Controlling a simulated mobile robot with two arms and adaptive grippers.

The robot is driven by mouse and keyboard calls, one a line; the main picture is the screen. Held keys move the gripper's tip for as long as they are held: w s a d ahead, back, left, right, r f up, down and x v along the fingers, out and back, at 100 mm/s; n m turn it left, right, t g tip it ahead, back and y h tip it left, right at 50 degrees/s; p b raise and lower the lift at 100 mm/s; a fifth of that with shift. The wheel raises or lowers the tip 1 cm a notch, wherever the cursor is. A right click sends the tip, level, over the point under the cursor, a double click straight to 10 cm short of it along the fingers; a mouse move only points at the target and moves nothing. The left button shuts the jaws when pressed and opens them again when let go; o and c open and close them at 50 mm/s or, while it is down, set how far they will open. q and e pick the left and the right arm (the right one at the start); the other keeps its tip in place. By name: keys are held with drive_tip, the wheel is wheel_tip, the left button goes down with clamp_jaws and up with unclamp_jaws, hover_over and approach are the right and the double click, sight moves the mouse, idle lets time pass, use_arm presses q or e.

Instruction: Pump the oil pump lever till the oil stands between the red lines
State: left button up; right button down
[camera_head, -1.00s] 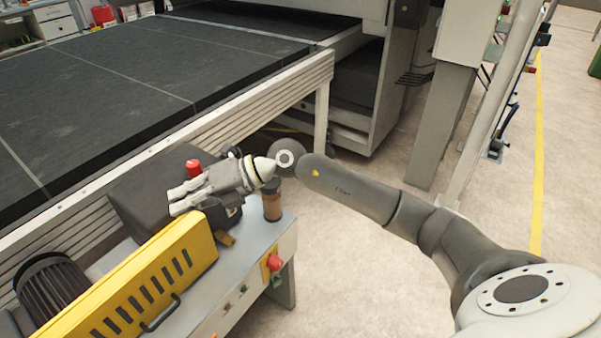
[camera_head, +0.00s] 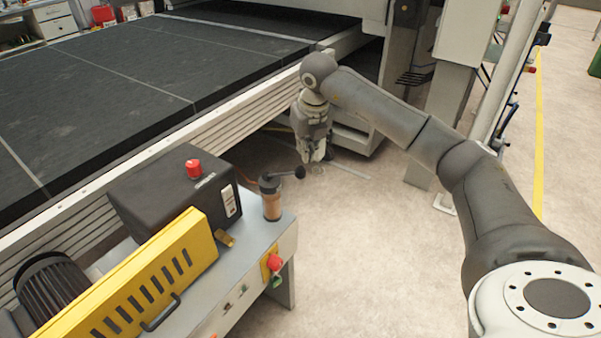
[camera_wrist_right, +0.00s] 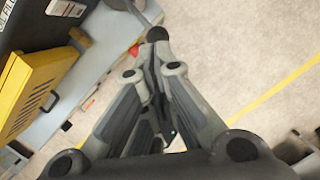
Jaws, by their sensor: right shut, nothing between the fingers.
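The oil pump (camera_head: 271,203) is a small upright cylinder with a dark cap and brown oil-coloured body, on the grey machine ledge. Its dark lever (camera_head: 287,174) sticks out to the right and ends in a black knob (camera_head: 300,172). The knob also shows in the right wrist view (camera_wrist_right: 157,34), just beyond the fingertips. My right gripper (camera_head: 309,160) points down beside the knob, shut and empty; I cannot tell whether it touches the knob. The red lines and oil level are too small to make out. My left gripper is not in view.
A black box with a red button (camera_head: 194,168) and a yellow slotted guard (camera_head: 150,280) stand left of the pump. A red emergency knob (camera_head: 274,262) is on the ledge front. The large dark conveyor bed (camera_head: 130,80) lies behind. Floor to the right is open.

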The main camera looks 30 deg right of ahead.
sight(303, 177)
drive_tip(key=shift+f, duration=0.2)
drive_tip(key=shift+b+x, duration=2.4)
drive_tip(key=shift+x, duration=0.9)
drive_tip(key=shift+f, duration=0.1)
drive_tip(key=shift+f+b, duration=0.45)
drive_tip(key=shift+f, duration=0.15)
drive_tip(key=b+x, duration=0.1)
drive_tip(key=x, duration=0.2)
drive_tip(key=shift+s+f+b, duration=0.2)
drive_tip(key=shift+b, duration=0.2)
drive_tip(key=shift+r, duration=0.1)
drive_tip(key=shift+s, duration=0.15)
